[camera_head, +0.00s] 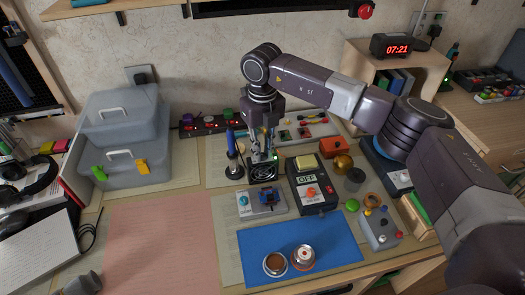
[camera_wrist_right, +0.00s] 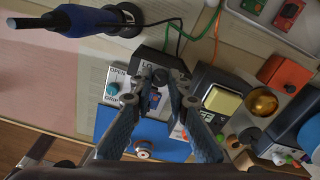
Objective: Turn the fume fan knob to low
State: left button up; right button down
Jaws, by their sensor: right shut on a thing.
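The fume fan (camera_head: 262,171) is a small black box with a round grille, standing on the bench in the head view. In the right wrist view its black top (camera_wrist_right: 150,58) shows a partly covered "LO" marking. A small dark knob (camera_wrist_right: 160,76) sits on that top. My right gripper (camera_head: 266,143) reaches down onto the fan from above; in the right wrist view its fingers (camera_wrist_right: 160,88) are closed on the knob from both sides. The knob's pointer direction cannot be made out.
A soldering iron in its stand (camera_head: 233,158) is close left of the fan. A blue mat (camera_head: 330,245) holds two small round containers. The pink sheet (camera_head: 160,240) is clear.

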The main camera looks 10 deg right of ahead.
aim_at(263, 154)
jog(key=shift+w+r, duration=0.1)
dwell(0.5)
jog(key=c, duration=1.8)
grip_release()
jog(key=shift+c, duration=0.2)
notch_tip(263, 154, up, 12)
